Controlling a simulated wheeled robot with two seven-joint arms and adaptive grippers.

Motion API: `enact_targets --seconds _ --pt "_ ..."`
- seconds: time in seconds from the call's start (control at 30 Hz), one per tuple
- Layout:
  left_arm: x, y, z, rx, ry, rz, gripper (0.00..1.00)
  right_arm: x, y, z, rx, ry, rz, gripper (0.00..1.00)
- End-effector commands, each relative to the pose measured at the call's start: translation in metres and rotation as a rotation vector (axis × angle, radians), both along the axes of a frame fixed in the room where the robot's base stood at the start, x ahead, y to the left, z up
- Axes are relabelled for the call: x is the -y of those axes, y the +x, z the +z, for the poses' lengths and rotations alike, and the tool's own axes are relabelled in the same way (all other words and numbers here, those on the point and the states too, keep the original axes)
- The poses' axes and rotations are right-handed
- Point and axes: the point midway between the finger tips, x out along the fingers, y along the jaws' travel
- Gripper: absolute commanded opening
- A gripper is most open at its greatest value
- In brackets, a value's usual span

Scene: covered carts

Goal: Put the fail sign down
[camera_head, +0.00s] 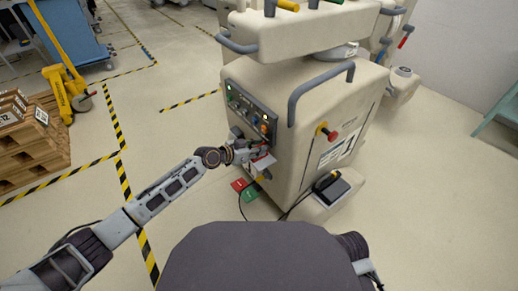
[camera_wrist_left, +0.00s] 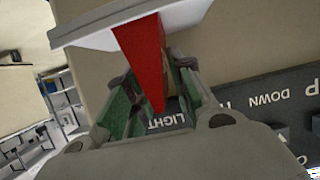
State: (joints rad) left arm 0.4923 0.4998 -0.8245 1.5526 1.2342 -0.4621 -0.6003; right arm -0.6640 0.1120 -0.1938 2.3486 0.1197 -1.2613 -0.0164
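My left gripper (camera_head: 258,150) is at the front of the large beige cart (camera_head: 300,120), just below its control panel. A red and white piece, seemingly the fail sign (camera_head: 263,163), shows at its fingertips. In the left wrist view the red face of the sign (camera_wrist_left: 143,55) lies between the green-padded fingers (camera_wrist_left: 160,95), with a white plate across its far end. The fingers appear closed on it. Its lettering is not visible. My right gripper is not in view.
The control panel (camera_head: 250,112) has several buttons and knobs. A red card (camera_head: 240,184) and a green card (camera_head: 250,193) are low by the cart's front, near hanging cables. Wooden pallets (camera_head: 30,140) stand at left. Floor at right is clear.

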Motion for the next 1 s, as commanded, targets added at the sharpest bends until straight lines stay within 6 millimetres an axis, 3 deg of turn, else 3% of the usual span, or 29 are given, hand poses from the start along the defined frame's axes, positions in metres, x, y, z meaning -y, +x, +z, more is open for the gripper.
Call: enact_targets --seconds 0.13,0.63,1.0 --pt "0.0 0.0 0.0 0.0 0.0 0.0 0.44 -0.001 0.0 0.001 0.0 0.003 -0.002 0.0" --pt "-0.004 -0.002 0.002 0.001 -0.001 0.0 0.44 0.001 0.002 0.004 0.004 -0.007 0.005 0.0" --pt "-0.026 -0.019 0.014 0.0 0.001 0.001 0.44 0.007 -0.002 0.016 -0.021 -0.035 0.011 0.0"
